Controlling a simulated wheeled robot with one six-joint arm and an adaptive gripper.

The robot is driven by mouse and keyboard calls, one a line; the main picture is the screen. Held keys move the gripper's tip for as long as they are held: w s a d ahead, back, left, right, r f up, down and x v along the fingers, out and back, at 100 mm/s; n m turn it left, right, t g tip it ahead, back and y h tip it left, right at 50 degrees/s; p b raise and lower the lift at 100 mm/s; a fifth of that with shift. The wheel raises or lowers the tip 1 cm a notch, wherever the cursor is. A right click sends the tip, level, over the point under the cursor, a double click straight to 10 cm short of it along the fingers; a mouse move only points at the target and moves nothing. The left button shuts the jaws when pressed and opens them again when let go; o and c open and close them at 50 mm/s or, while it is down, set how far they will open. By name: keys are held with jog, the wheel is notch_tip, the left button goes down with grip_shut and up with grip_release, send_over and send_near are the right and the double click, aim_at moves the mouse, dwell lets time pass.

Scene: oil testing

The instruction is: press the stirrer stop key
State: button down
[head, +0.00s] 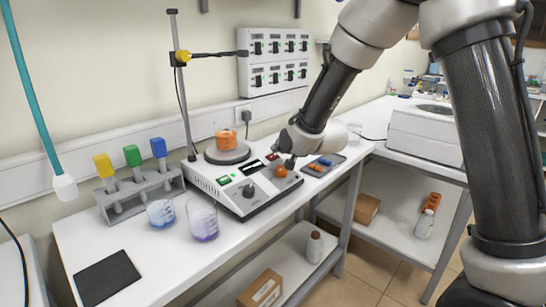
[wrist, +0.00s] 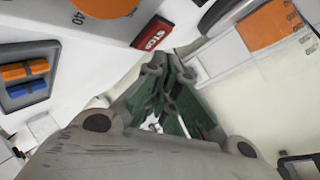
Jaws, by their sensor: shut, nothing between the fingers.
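The stirrer (head: 226,196) is a white unit on the bench with a front panel of keys and knobs. Its red STOP key (wrist: 153,33) shows clearly in the wrist view, with white lettering. In the head view a small red patch (head: 272,156) on the panel, just left of my gripper, looks like this key. My gripper (head: 290,161) is shut and empty, low over the right end of the panel. In the wrist view my gripper's fingertips (wrist: 168,60) are together, just below the STOP key in the picture. I cannot tell whether they touch it.
An orange knob (head: 281,171) sits close to my gripper. An orange-filled beaker (head: 226,140) stands on the round plate. A tray with orange and blue pieces (wrist: 25,72) lies to the right of the stirrer. Beakers (head: 203,222) and a rack (head: 140,196) stand left.

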jog(key=shift+f, duration=0.15)
jog(key=shift+w+a+f, duration=0.1)
jog(key=shift+f, duration=0.15)
jog(key=shift+w+a+f, duration=0.1)
jog(key=shift+f, duration=0.3)
dwell(0.9)
jog(key=shift+r, duration=0.15)
jog(key=shift+s+d+r, duration=0.2)
jog(key=shift+s+r, duration=0.05)
jog(key=shift+r, duration=0.35)
jog(key=shift+s+d+r, duration=0.2)
jog(key=shift+r, duration=0.6)
jog(key=shift+s+d+r, duration=0.15)
jog(key=shift+d+r, duration=0.05)
jog(key=shift+r, duration=0.6)
jog(key=shift+s+d+r, duration=0.2)
jog(key=shift+r, duration=0.6)
jog(key=shift+d, duration=0.1)
